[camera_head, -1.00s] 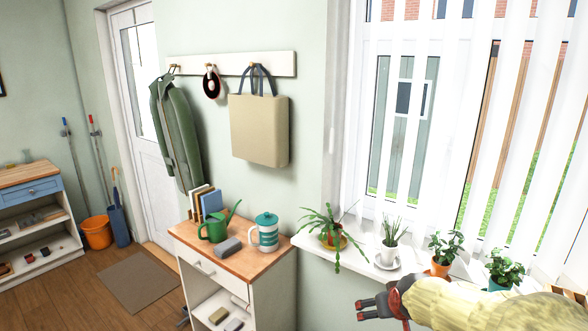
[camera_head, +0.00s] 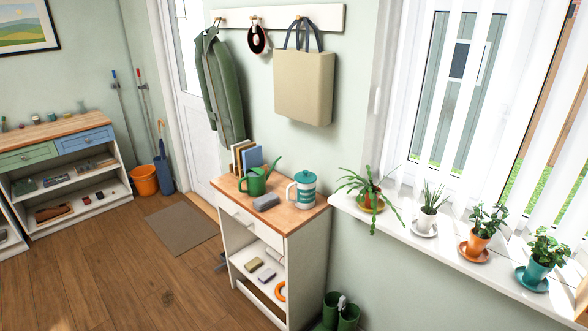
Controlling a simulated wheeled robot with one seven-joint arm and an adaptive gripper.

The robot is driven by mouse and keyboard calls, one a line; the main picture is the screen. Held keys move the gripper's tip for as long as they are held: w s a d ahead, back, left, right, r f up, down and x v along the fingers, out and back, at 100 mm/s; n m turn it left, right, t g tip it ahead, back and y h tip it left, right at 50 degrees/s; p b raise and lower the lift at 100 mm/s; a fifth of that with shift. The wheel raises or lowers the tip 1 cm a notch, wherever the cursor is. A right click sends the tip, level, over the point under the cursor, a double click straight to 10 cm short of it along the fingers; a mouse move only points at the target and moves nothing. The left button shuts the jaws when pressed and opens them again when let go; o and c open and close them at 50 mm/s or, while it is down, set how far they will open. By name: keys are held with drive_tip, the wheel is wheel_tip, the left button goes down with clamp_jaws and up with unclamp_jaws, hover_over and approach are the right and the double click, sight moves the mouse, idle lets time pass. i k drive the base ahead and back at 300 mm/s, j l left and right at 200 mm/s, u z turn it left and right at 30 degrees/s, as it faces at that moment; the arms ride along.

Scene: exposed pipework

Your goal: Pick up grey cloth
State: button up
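A small grey bundle (camera_head: 266,202), which looks like the grey cloth, lies on the wooden top of a white cabinet (camera_head: 312,268), near its front edge. It sits just in front of a green watering can (camera_head: 255,183) and left of a white and teal lidded jug (camera_head: 303,190). My gripper is not in view, so its state does not show.
Books (camera_head: 246,157) stand at the back of the cabinet top. Potted plants line the windowsill (camera_head: 450,250) at right. Green boots (camera_head: 340,312) stand beside the cabinet. A doormat (camera_head: 181,229) and open wooden floor (camera_head: 120,275) lie to the left.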

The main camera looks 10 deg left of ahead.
sight(265, 202)
drive_tip(key=u, duration=1.15)
drive_tip(key=i+j+z, duration=0.25)
drive_tip(key=i+j, duration=0.15)
drive_tip(key=i, duration=0.55)
drive_tip(key=i+j+z, duration=0.2)
drive_tip(key=i+j, duration=0.35)
drive_tip(key=i, duration=0.35)
drive_tip(key=i+j+z, duration=0.25)
drive_tip(key=i+j, duration=0.45)
drive_tip(key=i, duration=0.1)
